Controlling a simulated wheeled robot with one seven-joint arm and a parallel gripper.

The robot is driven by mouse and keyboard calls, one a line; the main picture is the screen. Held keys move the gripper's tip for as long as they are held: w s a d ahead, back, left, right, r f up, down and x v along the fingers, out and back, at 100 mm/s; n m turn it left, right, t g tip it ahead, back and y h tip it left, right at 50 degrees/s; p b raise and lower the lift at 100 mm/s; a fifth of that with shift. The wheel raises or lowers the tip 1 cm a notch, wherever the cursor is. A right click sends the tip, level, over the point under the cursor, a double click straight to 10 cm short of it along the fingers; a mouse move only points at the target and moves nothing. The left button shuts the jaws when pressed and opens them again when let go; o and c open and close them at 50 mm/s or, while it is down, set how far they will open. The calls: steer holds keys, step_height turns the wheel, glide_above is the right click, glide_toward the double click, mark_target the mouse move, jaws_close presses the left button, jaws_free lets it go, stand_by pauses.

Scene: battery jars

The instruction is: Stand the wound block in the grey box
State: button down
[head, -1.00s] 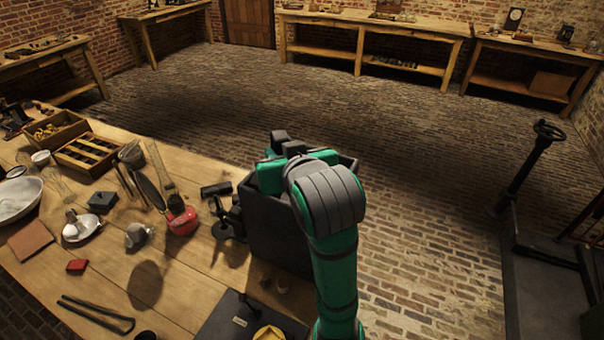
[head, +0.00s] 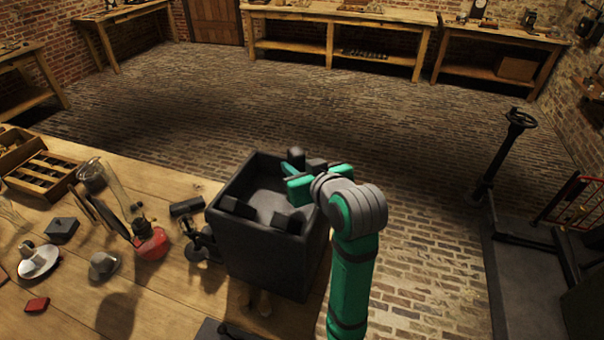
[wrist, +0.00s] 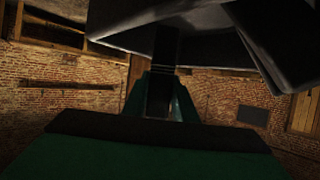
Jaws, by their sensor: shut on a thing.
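The grey box (head: 262,250) is a dark, open-topped box at the right edge of the workbench in the head view. Two small black blocks (head: 238,209) (head: 288,222) show inside it, near its left and front walls. My gripper (head: 292,182) is over the box's right side, by its rim. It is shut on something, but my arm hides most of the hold. I cannot clearly pick out the wound block. In the wrist view, a dark finger (wrist: 162,85) reaches up to a large dark grey shape (wrist: 200,30), which I cannot name for sure.
A black stand (head: 200,243), a dark cylinder (head: 187,207) and a red-based lamp (head: 150,243) stand left of the box. A compartmented wooden tray (head: 42,176) is farther left. Open brick floor (head: 430,260) lies right of the bench.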

steer(key=shift+w+d+f, duration=0.35)
steer(key=shift+d+f, duration=0.15)
steer(key=shift+f, duration=0.2)
steer(key=f, duration=0.3)
steer(key=shift+w+d, duration=0.1)
steer(key=shift+w, duration=0.15)
steer(key=shift+f, duration=0.15)
steer(key=shift+s+f, duration=0.15)
steer(key=c, duration=1.4)
jaws_free()
steer(key=shift+c, duration=0.2)
